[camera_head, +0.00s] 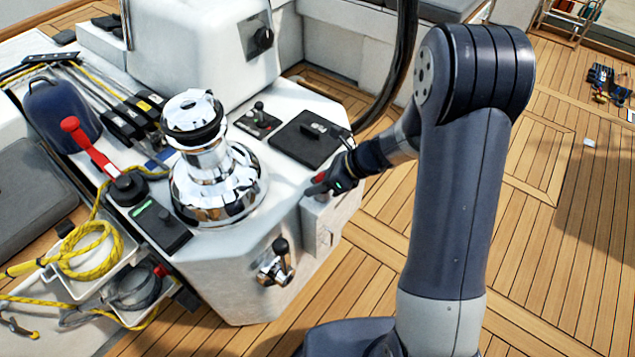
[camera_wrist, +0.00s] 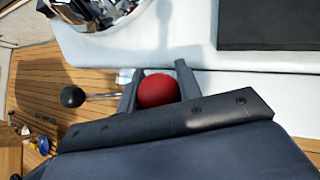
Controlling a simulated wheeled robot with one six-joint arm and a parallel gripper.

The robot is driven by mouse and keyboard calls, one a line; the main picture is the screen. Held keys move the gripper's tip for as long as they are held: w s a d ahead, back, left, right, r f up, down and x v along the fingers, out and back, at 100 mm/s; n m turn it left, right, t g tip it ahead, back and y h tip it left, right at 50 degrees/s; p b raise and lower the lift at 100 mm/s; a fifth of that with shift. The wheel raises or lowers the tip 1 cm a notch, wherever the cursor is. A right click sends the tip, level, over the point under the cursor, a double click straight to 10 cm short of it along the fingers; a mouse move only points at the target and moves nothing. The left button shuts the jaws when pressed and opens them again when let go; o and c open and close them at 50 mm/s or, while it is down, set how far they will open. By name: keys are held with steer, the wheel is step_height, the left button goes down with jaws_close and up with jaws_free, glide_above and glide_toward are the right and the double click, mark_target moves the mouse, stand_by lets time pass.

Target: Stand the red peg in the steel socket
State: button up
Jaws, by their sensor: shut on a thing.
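My gripper (camera_head: 322,186) is at the right corner of the white console, with its arm reaching in from the right. It is shut on the red peg (camera_head: 319,177). In the wrist view the peg's rounded red end (camera_wrist: 158,91) sits between the two dark fingers (camera_wrist: 158,84). The rest of the peg is hidden behind the gripper. A pale grey block (camera_head: 322,222) stands right below the gripper at the console corner. I cannot make out the steel socket's opening, and cannot tell whether the peg is in it.
A chrome winch (camera_head: 215,180) stands on the console (camera_head: 235,275), left of my gripper. A black hatch panel (camera_head: 305,138) lies behind. A black-knobbed lever (camera_head: 277,262) sticks out of the front face. A red-handled lever (camera_head: 88,145) and yellow rope (camera_head: 85,250) are farther left.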

steer(key=shift+s+d+f, duration=0.1)
steer(key=shift+s+f, duration=0.2)
steer(key=shift+f, duration=0.15)
steer(key=shift+s+f, duration=0.1)
steer(key=shift+f, duration=0.15)
steer(key=shift+s+d+f+b, duration=0.1)
steer(key=shift+f+b, duration=0.15)
steer(key=shift+b, duration=0.2)
stand_by(0.3)
steer(key=o, duration=1.1)
steer(key=shift+c, duration=1.5)
steer(key=o, duration=0.4)
steer(key=shift+d, duration=0.1)
